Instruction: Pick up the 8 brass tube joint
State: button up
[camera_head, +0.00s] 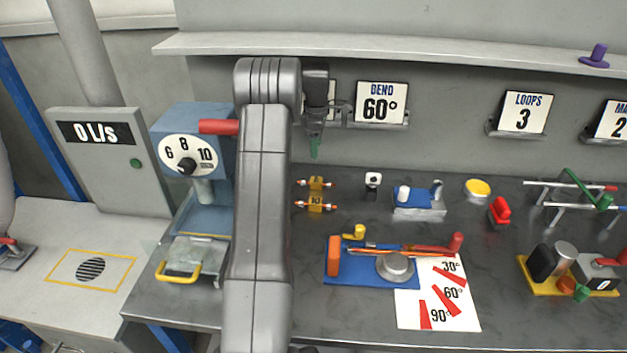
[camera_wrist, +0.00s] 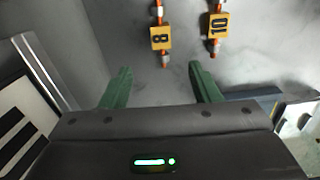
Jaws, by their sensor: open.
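The 8 brass tube joint (camera_wrist: 160,38) is a small yellow block marked 8 with orange and white tube ends, lying on the dark bench. In the head view it is the upper of two such joints (camera_head: 316,183), its number too small to read there. The 10 joint (camera_wrist: 217,25) lies beside it, and in the head view it is the lower one (camera_head: 316,204). My gripper (camera_wrist: 162,83) is open and empty, its green fingers apart, with the 8 joint ahead of the gap between them. In the head view my gripper (camera_head: 314,149) hangs above and behind the joints.
A blue dial machine (camera_head: 190,130) stands left of my arm. A blue bending jig (camera_head: 350,273) lies in front of the joints, with a small yellow piece (camera_head: 354,232) behind it. A small black-and-white item (camera_head: 373,180) and a blue block (camera_head: 418,208) stand to the right. A shelf (camera_head: 430,58) runs above.

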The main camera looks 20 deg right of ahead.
send_over(317, 180)
jog(key=f, duration=0.8)
jog(key=shift+w+d+f+p, duration=0.1)
jog(key=shift+w+f+p, duration=0.1)
jog(key=shift+w+p, duration=0.2)
jog(key=f, duration=0.2)
jog(key=f+p, duration=0.1)
jog(key=f, duration=0.2)
jog(key=shift+s+f, duration=0.3)
jog(key=shift+c, duration=0.3)
jog(key=c, duration=1)
